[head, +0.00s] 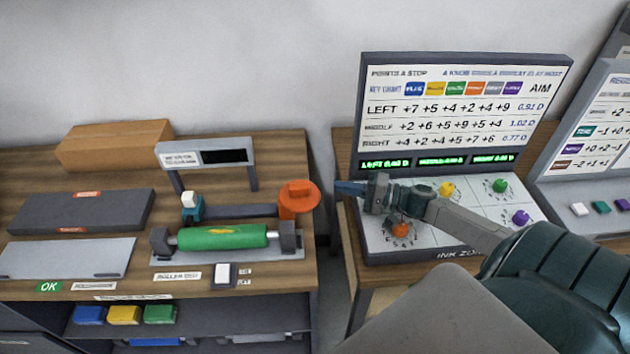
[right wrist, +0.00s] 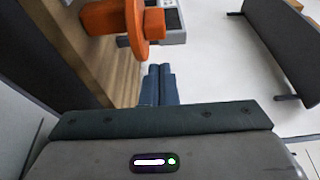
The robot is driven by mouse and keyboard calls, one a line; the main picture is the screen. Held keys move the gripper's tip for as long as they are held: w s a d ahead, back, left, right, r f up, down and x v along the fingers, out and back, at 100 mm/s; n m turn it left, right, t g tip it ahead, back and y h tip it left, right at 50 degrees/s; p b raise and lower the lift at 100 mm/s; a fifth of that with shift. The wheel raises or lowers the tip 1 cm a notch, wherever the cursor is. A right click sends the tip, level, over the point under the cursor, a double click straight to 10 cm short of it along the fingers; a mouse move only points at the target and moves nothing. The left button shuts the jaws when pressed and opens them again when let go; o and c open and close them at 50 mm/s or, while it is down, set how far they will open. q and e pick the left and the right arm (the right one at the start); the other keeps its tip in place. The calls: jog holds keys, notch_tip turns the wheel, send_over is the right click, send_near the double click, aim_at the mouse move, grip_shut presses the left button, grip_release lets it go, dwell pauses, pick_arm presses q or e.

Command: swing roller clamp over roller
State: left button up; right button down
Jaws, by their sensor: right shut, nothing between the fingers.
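My left gripper is out of view.
A small display (head: 205,156) stands behind the clamp. Grey slabs (head: 70,257) lie on the left of the wooden bench. A knob panel (head: 450,200) stands on the right table, under my right arm. A gap (head: 325,255) separates the two tables.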

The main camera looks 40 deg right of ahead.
aim_at(315, 188)
jog(key=shift+p+x, duration=1.55)
jog(key=shift+x, duration=2.45)
